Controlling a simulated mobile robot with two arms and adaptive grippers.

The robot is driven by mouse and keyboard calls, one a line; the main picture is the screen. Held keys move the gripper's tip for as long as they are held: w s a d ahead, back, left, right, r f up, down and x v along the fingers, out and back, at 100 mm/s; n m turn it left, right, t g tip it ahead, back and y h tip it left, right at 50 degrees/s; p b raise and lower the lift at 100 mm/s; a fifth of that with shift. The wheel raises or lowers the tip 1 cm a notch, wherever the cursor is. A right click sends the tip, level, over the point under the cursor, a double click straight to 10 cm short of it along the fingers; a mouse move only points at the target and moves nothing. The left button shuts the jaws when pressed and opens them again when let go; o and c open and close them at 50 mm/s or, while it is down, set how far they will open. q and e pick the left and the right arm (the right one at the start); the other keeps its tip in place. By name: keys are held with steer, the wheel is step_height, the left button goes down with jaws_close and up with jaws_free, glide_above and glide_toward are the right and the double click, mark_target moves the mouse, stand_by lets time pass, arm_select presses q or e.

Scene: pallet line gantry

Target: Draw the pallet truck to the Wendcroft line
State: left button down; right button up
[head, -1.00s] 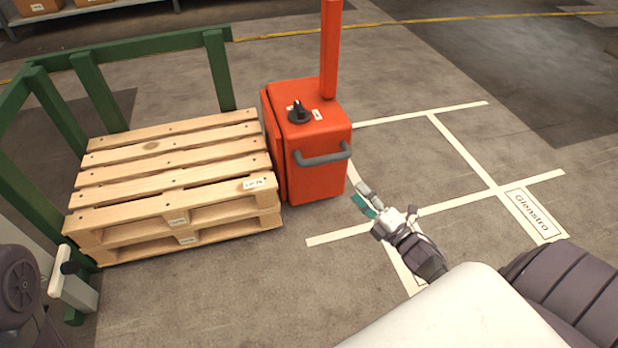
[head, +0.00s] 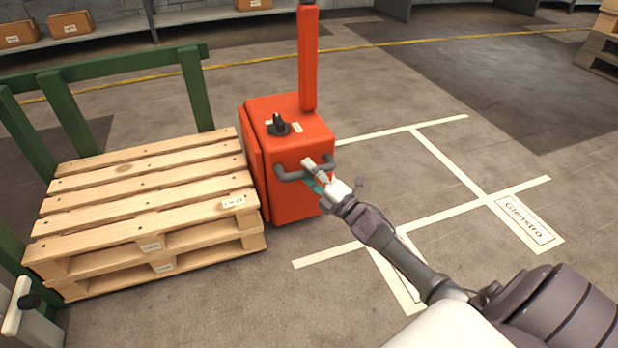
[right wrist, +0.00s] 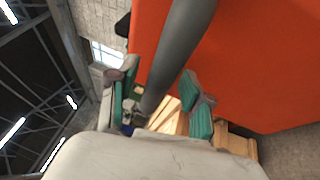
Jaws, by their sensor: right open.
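The orange-red pallet truck (head: 292,195) stands beside stacked wooden pallets (head: 145,190), with an upright mast (head: 308,60), a black knob (head: 278,125) on top and a grey bar handle (head: 290,175) on its near face. My right gripper (head: 314,176) is at the right part of this handle. In the right wrist view the grey handle (right wrist: 183,55) runs between the open, teal-padded fingers of the gripper (right wrist: 160,90). I cannot tell whether a pad touches it.
A floor bay outlined in white (head: 450,165) lies right of the truck, with a floor label reading "Glenstro" (head: 526,220). Green rails (head: 110,68) stand behind and left of the pallets. A shelf with boxes (head: 72,24) is at the back. Floor right of the truck is clear.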

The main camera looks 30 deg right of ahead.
steer(key=shift+w, duration=0.1)
jaws_close()
stand_by(0.3)
